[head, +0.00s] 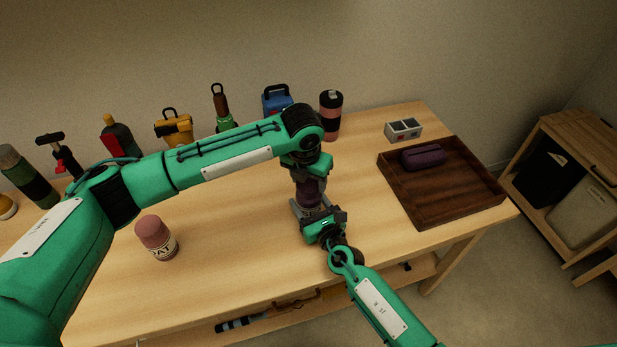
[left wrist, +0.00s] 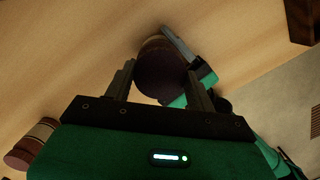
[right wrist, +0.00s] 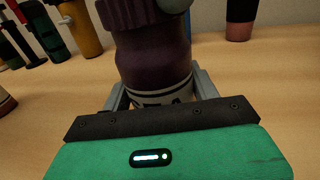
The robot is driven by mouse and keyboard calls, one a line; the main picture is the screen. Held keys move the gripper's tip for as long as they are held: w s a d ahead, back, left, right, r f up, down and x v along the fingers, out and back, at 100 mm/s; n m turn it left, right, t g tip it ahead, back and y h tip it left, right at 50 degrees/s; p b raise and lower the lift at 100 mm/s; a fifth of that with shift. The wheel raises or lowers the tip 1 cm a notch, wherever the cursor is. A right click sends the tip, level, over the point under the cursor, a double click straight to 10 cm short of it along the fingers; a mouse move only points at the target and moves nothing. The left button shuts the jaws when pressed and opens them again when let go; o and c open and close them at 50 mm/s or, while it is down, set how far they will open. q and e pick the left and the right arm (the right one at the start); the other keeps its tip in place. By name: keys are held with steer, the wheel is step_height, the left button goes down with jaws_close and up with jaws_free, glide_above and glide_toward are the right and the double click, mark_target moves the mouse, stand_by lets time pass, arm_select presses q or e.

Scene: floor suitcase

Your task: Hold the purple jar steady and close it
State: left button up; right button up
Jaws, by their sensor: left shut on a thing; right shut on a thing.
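The purple jar (head: 309,192) stands upright on the wooden table, a pale label band round its lower part in the right wrist view (right wrist: 152,72). Its ribbed purple lid (right wrist: 128,14) sits on top; I cannot tell how tightly. My left gripper (head: 308,168) comes from above, shut on the lid, which shows between its fingers in the left wrist view (left wrist: 160,70). My right gripper (head: 311,207) is shut on the jar's lower body from the front, a finger on each side. The left arm hides part of the lid in the head view.
A pink jar (head: 157,238) stands to the left. Bottles, tools and a pink-and-black tumbler (head: 331,115) line the back. A dark tray (head: 430,207) with a purple case (head: 423,155) lies right, near a small grey box (head: 403,130). The table's front left is clear.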

arm_select(q)
steer(key=shift+f, duration=0.55)
arm_select(e)
jaws_close()
arm_select(q)
steer(key=m, duration=0.4)
steer(key=shift+m+g+h, duration=0.3)
steer(key=shift+m+h, duration=0.1)
steer(key=shift+m, duration=1)
steer(key=o, duration=0.9)
steer(key=shift+o, duration=0.2)
steer(key=shift+r, duration=2.25)
